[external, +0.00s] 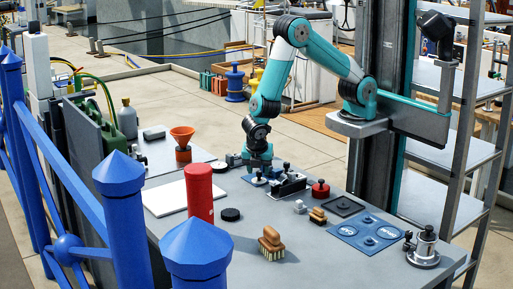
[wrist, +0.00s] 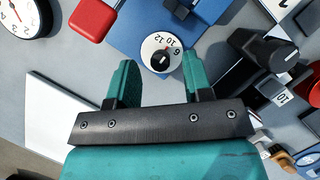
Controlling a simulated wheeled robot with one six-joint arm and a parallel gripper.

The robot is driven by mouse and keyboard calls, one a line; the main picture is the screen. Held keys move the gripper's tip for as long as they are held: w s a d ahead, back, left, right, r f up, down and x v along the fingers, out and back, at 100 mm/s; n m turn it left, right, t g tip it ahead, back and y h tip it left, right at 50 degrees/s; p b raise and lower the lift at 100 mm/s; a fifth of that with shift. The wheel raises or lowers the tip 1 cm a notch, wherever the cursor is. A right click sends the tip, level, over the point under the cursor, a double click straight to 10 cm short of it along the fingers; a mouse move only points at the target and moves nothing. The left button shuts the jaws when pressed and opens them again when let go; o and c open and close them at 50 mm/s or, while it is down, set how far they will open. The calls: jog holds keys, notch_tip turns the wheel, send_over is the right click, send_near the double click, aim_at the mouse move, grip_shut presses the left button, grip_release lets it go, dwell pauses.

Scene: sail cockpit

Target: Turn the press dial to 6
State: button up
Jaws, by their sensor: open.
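The press dial (wrist: 160,52) is a small white disc with black numbers and a dark centre knob, set on a blue base (wrist: 125,22). In the wrist view it lies between my gripper's (wrist: 158,60) two teal fingers, near their tips. The fingers are apart, one on each side of the dial, and I cannot tell whether they touch it. The numbers 10, 12, 8 and 6 seem to show; the exact setting is hard to read. In the external view my gripper (external: 258,164) points down over the blue base (external: 253,180), and the dial's face is too small to read.
A black lever fixture (external: 288,184) stands just right of my gripper. A red knob (external: 320,188), a wooden brush (external: 271,243) and a red cylinder (external: 199,192) stand on the grey bench. A white gauge (wrist: 22,14) shows at the wrist view's upper left.

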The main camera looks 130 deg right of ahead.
jog(key=shift+s+d+f, duration=0.15)
jog(key=shift+s+f, duration=0.05)
jog(key=shift+f, duration=0.3)
grip_shut()
